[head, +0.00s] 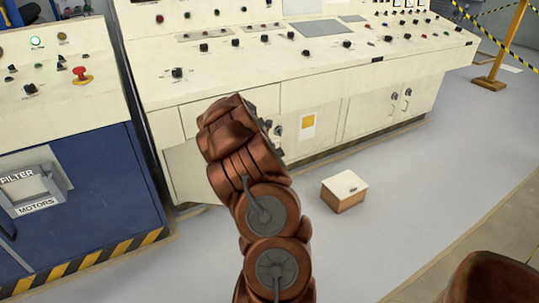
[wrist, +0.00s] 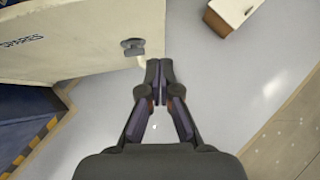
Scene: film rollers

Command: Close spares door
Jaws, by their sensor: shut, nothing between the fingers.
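The spares door shows in the wrist view as a cream panel (wrist: 75,48) at upper left, with the dark word SPARES near its left end. A dark latch with a pale handle (wrist: 132,46) sits near its right end. My gripper (wrist: 159,75) is shut and empty, its fingertips just right of the handle; whether they touch is unclear. In the head view my brown arm covers much of the cabinet front around this door, and the fingers are hidden. I cannot tell how far the door stands open.
A cream control console (head: 310,50) with knobs stands behind my arm. A small box with a white lid (head: 344,190) is on the grey floor to the right, also in the wrist view (wrist: 229,14). A blue filter cabinet (head: 85,190) stands at left. Floor between is clear.

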